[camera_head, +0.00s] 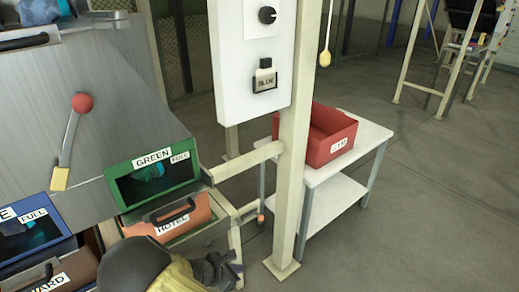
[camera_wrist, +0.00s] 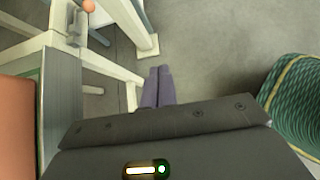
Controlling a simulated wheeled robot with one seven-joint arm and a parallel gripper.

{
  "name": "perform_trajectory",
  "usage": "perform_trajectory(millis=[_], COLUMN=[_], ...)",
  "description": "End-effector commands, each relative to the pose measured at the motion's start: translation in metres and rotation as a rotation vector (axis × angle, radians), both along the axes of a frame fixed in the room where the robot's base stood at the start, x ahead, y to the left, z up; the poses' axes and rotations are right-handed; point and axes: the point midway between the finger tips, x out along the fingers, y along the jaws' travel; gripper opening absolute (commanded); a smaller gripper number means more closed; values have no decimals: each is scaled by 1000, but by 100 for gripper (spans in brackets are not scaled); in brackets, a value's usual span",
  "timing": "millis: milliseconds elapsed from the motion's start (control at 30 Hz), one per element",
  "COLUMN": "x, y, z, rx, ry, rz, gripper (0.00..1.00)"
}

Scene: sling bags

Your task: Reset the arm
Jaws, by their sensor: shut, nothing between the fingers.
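My gripper (camera_head: 216,272) is at the bottom centre of the head view, on the end of my dark and yellow arm. It is low, just right of the orange drawer marked HOTEL (camera_head: 170,226). In the wrist view its two grey fingers (camera_wrist: 158,86) lie together, shut with nothing between them. They point out over bare floor beside a pale frame leg. No bag is in the gripper.
A green-framed bin marked GREEN FULL (camera_head: 152,177) is above the drawer. A blue bin (camera_head: 30,232) is at left. A red-knobbed lever (camera_head: 82,103) is on the grey panel. A pale post (camera_head: 296,140) stands right of my gripper. A red box (camera_head: 330,135) sits on a white table (camera_head: 368,137). Floor at right is clear.

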Motion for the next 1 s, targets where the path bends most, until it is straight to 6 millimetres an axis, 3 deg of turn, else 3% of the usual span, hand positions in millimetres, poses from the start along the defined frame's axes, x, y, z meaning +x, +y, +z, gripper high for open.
perform_trajectory(millis=[433, 1000], x=[-10, -66], y=[-66, -178], z=[39, 147], rx=[280, 877], ry=[-12, -220], rz=[-460, -1480], gripper=[0, 0])
